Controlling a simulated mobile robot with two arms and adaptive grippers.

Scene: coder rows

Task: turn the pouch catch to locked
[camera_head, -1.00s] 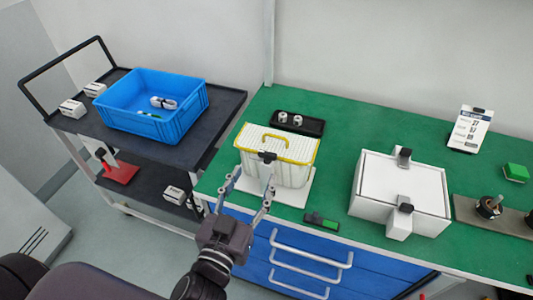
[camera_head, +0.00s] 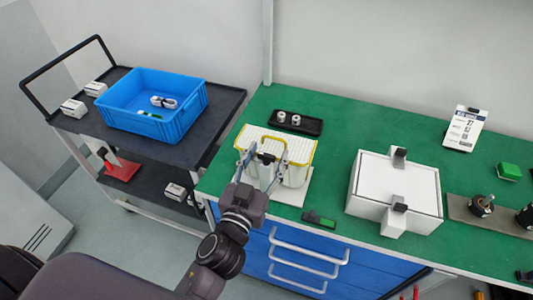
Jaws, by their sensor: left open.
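My left gripper (camera_head: 263,161) is open in front of the pouch, with one finger on either side of the catch. Whether the fingers touch the pouch I cannot tell. The gripper hides part of the pouch's front. My right gripper is not in view.
A white box (camera_head: 372,177) with dark latches stands right of the pouch. A black tray (camera_head: 296,122) with two small white items lies behind it. A green-and-black item (camera_head: 319,220) lies near the bench's front edge. A blue crate (camera_head: 148,126) sits on the cart at left.

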